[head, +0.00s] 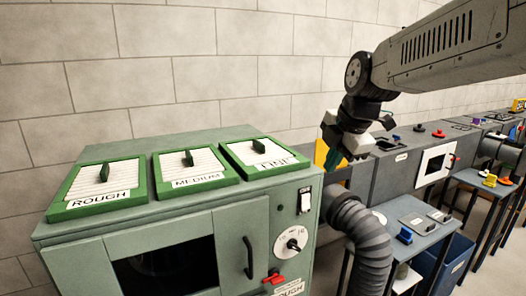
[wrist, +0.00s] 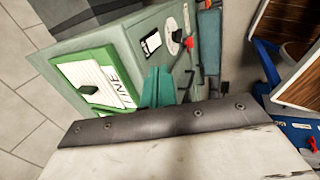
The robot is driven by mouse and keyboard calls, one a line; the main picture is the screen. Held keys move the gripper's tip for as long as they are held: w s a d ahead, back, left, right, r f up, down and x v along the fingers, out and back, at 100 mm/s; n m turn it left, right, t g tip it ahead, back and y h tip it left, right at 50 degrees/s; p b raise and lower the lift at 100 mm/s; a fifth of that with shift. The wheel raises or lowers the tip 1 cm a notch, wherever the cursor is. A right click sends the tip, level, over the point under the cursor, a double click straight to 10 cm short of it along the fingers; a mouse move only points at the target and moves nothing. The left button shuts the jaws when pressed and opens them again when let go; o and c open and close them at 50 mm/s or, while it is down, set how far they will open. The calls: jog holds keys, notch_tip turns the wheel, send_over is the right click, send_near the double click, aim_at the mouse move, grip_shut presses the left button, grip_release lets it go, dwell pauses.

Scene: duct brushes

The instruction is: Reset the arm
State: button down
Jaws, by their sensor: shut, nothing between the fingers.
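My gripper (head: 334,160) hangs at the end of my arm in the upper right of the head view. It has green fingertips that point down and are shut with nothing between them. It is in the air beside the right end of the green cabinet (head: 160,254), near the back wall. In the wrist view the green fingertips (wrist: 157,88) stand in front of the cabinet (wrist: 118,42), close to its FINE panel (wrist: 92,85) in that picture. I see no contact with the cabinet.
Three green-framed filter panels, ROUGH (head: 99,188), MEDIUM (head: 193,169) and FINE (head: 263,155), lie on the cabinet top. A grey hose (head: 362,234) comes off its right side. Grey machines (head: 402,171) and a small table (head: 421,236) stand to the right.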

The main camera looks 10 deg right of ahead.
jog(key=s+d+f+m+g, duration=0.1)
jog(key=s+f+m, duration=0.1)
jog(key=s+m, duration=0.5)
jog(key=s+d+f+m+g+h, duration=0.1)
jog(key=s+f+m, duration=0.2)
jog(key=s+m, duration=0.4)
jog(key=s+d+f+m+g, duration=0.1)
jog(key=s+f+m, duration=0.1)
jog(key=s+m, duration=0.5)
jog(key=s, duration=0.5)
jog(key=shift+s+d+f, duration=0.15)
jog(key=shift+s+f, duration=0.1)
